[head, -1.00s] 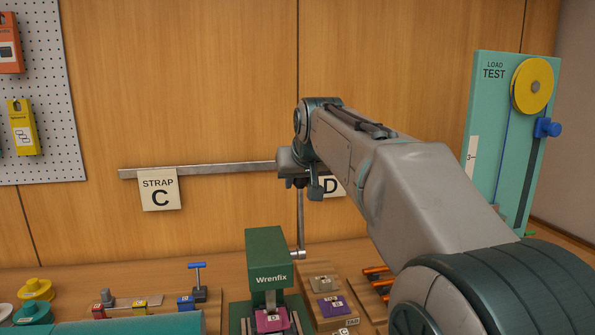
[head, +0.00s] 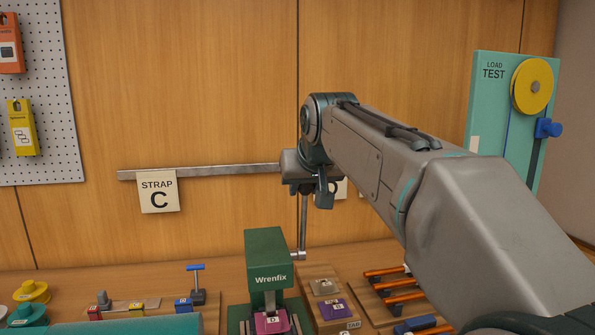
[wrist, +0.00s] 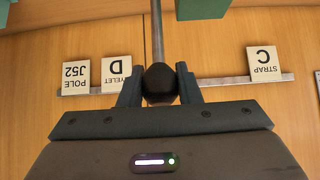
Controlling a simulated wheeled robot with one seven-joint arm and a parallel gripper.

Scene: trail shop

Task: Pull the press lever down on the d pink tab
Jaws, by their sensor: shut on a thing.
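The green Wrenfix press (head: 268,258) stands on the bench, with the pink tab (head: 265,325) marked D under its head. The press lever (head: 304,225) is a thin metal rod rising nearly upright from the pivot on the press's right side. My gripper (wrist: 160,88) is shut on the black knob (wrist: 159,80) at the lever's end, with one finger on each side in the wrist view. In the head view my gripper (head: 312,190) hides the knob, high above the press and in front of the wall rail.
A purple tab (head: 335,307) and a grey tab (head: 324,287) lie on a wooden tray right of the press. Orange rods (head: 390,283) lie farther right. A blue-handled tool (head: 196,270) stands left. The wall rail (head: 225,169) carries the strap C card (head: 158,191).

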